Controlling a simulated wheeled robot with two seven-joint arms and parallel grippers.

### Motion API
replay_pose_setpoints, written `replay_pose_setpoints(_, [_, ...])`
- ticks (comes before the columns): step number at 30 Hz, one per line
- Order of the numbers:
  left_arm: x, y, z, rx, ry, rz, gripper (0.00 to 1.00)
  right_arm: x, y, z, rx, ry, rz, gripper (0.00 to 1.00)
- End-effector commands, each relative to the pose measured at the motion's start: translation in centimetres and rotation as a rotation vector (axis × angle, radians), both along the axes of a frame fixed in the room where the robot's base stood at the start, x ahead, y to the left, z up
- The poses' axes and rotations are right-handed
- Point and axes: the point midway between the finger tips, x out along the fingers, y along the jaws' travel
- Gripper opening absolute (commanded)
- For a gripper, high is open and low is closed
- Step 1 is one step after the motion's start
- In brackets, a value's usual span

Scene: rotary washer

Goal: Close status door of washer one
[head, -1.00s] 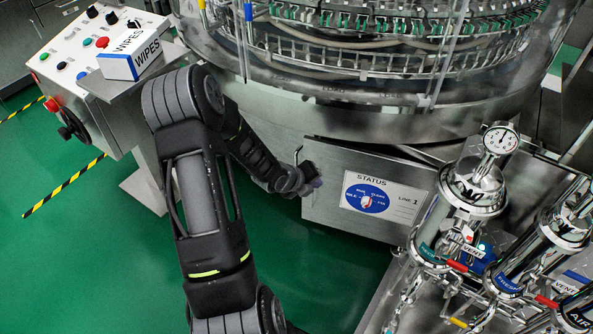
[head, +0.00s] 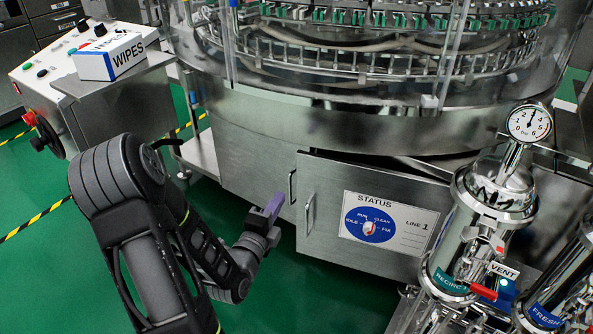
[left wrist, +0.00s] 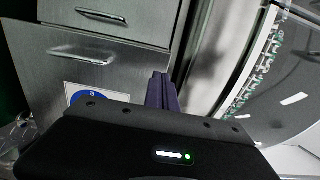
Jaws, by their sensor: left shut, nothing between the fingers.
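The status door (head: 345,248) is a grey steel panel low on the round washer, with a white STATUS label (head: 388,221) marked LINE 1 and a bar handle (head: 309,214) near its left edge. Its left edge lies close to the neighbouring panel; a dark wedge shows above its top edge. In the left wrist view the door handle (left wrist: 80,53) and part of the label show. My left gripper (head: 273,207), with purple fingers, is shut and empty, just left of the door and apart from it. The fingers (left wrist: 162,90) also show in the wrist view. My right gripper is out of view.
Steel filter housings with a gauge (head: 529,123) stand close at the right. A control box (head: 85,65) and a WIPES box (head: 110,57) on a shelf are at the upper left. The neighbouring panel has its own handle (head: 291,186). Green floor (head: 55,275) is open at left.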

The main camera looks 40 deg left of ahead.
Motion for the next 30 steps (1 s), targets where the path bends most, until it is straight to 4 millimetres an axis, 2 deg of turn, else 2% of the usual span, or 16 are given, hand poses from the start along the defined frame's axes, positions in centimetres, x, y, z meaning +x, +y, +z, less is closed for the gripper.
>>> replay_pose_setpoints(17, [2.5,0.6,0.0,0.002,0.000,-0.007,0.00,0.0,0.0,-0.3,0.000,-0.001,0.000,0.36])
replay_pose_setpoints(19, [3.9,1.2,0.7,0.000,0.001,-0.006,0.00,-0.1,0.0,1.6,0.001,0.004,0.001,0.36])
replay_pose_setpoints(21, [5.3,1.7,0.4,0.002,0.002,-0.005,0.00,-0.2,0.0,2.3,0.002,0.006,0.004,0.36])
replay_pose_setpoints(23, [6.5,2.3,-0.2,0.004,-0.002,-0.002,0.00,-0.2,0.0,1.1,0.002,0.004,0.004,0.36])
replay_pose_setpoints(30, [10.9,3.9,-0.3,0.002,0.000,-0.001,0.00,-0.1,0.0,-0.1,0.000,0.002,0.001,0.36])
